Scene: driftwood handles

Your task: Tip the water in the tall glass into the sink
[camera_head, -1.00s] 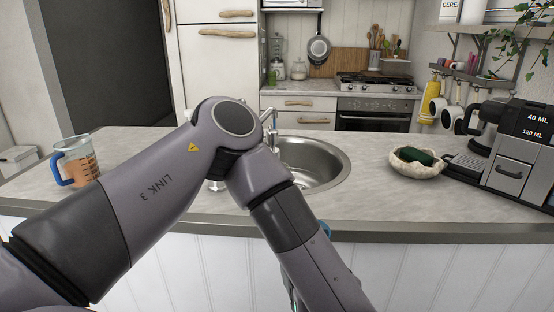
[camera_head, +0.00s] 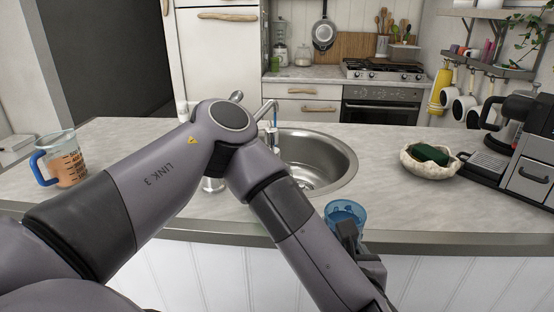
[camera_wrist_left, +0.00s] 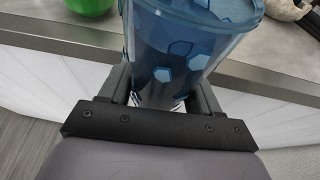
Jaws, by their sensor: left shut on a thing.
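A blue patterned glass (camera_head: 345,214) is at the front edge of the counter, right of and nearer than the sink (camera_head: 318,160). My left gripper (camera_head: 350,238) is shut on it from the front. In the left wrist view the glass (camera_wrist_left: 185,48) stands between the two fingers, roughly upright with its rim at the top. The water level inside is hard to make out. The sink is a round metal basin with a tap (camera_head: 268,112) at its left. My arm hides part of the sink's left side. My right gripper does not show.
A measuring jug (camera_head: 66,162) with brown liquid stands on the left of the counter. A bowl with a green sponge (camera_head: 430,154) and a coffee machine (camera_head: 528,160) are at the right. The counter between sink and bowl (camera_head: 412,166) is clear. A green object (camera_wrist_left: 90,5) shows in the wrist view.

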